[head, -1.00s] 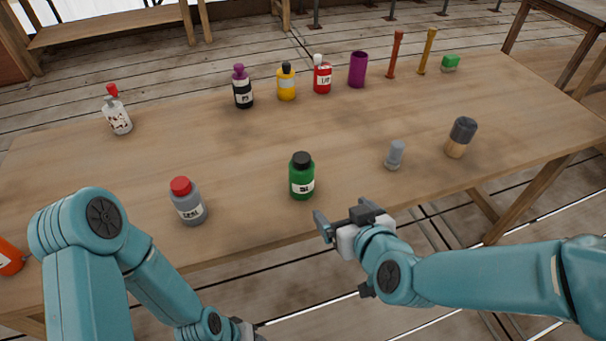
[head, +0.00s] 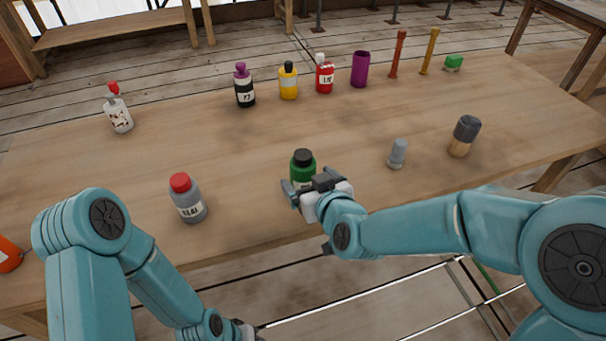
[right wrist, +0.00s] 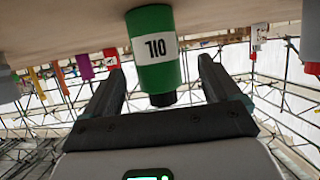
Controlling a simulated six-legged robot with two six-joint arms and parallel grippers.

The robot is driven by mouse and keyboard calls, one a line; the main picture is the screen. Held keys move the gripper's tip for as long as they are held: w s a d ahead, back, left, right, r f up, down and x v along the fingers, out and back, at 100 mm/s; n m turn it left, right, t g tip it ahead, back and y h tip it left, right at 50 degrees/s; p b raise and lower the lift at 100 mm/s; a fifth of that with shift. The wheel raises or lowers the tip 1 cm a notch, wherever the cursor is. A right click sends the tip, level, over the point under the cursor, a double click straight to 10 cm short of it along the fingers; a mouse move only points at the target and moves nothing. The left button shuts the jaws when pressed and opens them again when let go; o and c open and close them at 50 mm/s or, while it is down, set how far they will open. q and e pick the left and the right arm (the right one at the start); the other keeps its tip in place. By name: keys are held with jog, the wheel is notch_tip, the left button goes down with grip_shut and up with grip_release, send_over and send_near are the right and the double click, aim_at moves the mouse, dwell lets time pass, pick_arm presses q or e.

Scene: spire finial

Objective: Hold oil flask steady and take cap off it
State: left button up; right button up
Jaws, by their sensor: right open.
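The oil flask is a green bottle (head: 301,170) with a black cap (head: 302,157), upright near the table's front edge. In the right wrist view the flask (right wrist: 152,48) appears upside down with its OIL label readable and its cap (right wrist: 162,99) on. My right gripper (head: 306,187) is open at the flask's front and hides its lower part in the head view. In the right wrist view its two fingers show on either side of the flask, with gaps; it does not grip it. My left gripper (head: 243,332) is only partly visible at the bottom edge, below the table's edge.
On the table (head: 230,140), a grey bottle with red cap (head: 188,200) stands left of the flask. A small grey piece (head: 397,154) and a dark-topped wooden piece (head: 464,136) stand right. Several bottles and a purple cup (head: 360,70) line the back. The middle is clear.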

aim_at(308, 177)
jog(key=x, duration=0.5)
jog(key=shift+d+r, duration=0.1)
jog(key=shift+d, duration=0.1)
jog(key=shift+r, duration=0.1)
jog(key=c, duration=1.1)
jog(key=shift+c, duration=0.2)
notch_tip(308, 177, up, 10)
jog(key=p, duration=0.3)
notch_tip(308, 177, up, 10)
jog(key=p, duration=0.5)
jog(key=shift+p, duration=0.3)
